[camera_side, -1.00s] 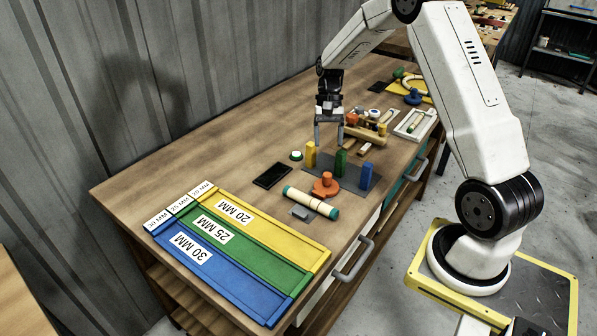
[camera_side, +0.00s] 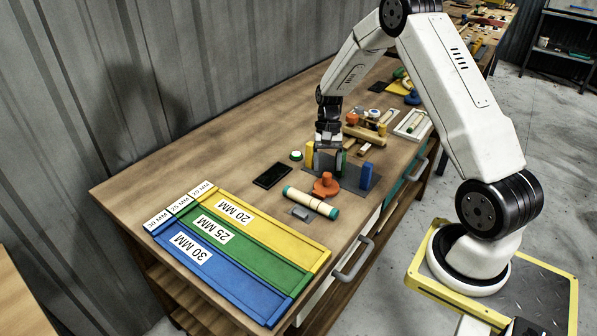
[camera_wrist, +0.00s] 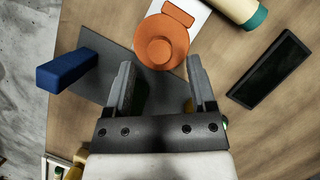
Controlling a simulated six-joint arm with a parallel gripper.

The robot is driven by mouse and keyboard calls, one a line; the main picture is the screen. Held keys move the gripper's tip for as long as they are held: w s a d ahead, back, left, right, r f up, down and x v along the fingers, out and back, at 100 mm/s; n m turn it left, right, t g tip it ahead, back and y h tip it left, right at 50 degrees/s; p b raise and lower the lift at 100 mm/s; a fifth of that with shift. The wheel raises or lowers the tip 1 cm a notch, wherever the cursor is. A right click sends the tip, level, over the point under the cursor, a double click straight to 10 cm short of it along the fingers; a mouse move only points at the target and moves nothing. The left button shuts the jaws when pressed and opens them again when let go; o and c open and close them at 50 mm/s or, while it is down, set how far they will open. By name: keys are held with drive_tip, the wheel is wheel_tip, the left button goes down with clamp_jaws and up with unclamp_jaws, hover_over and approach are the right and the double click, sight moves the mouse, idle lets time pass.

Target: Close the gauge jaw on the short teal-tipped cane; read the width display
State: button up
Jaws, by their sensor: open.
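The orange gauge jaw (camera_side: 326,186), a disc with a round knob, sits just behind the cane, with a small grey block (camera_side: 300,213) on the cane's near side. The orange jaw is ahead of my fingers in the wrist view (camera_wrist: 160,40). A black display panel (camera_side: 272,175) lies left of the jaw, with no readable figures. My gripper (camera_wrist: 161,72) is open, low over the post plate.
A white-and-green button (camera_side: 296,155) is to the left. Yellow, green and blue width trays (camera_side: 240,250) fill the front.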

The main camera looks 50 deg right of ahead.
sight(327, 173)
drive_tip(key=shift+x, duration=1.7)
